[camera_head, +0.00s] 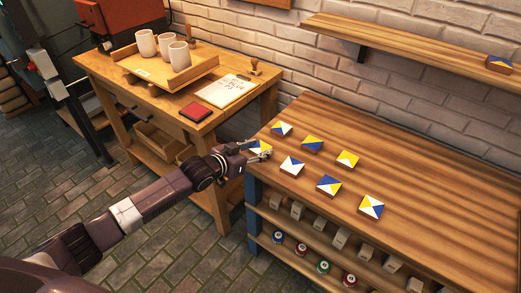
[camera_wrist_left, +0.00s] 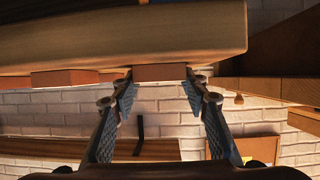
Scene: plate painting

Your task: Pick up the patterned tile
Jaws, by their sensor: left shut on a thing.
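The patterned tile (camera_head: 257,146), with yellow, white and blue on its top, is at the near left corner of the wooden table. My left gripper (camera_head: 266,155) is shut on it and partly covers it. In the left wrist view, which looks upside down, the tile's brown side (camera_wrist_left: 160,72) is between the two fingertips (camera_wrist_left: 158,86), against the tabletop's surface. I cannot tell if it is lifted at all. My right gripper is not in view.
Several other patterned tiles (camera_head: 328,185) lie in rows on the table (camera_head: 430,170), close to the gripper. One more tile (camera_head: 499,63) is on the wall shelf (camera_head: 420,45). A side bench (camera_head: 235,115) holds a tray (camera_head: 190,75) with white cups. The table's right part is clear.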

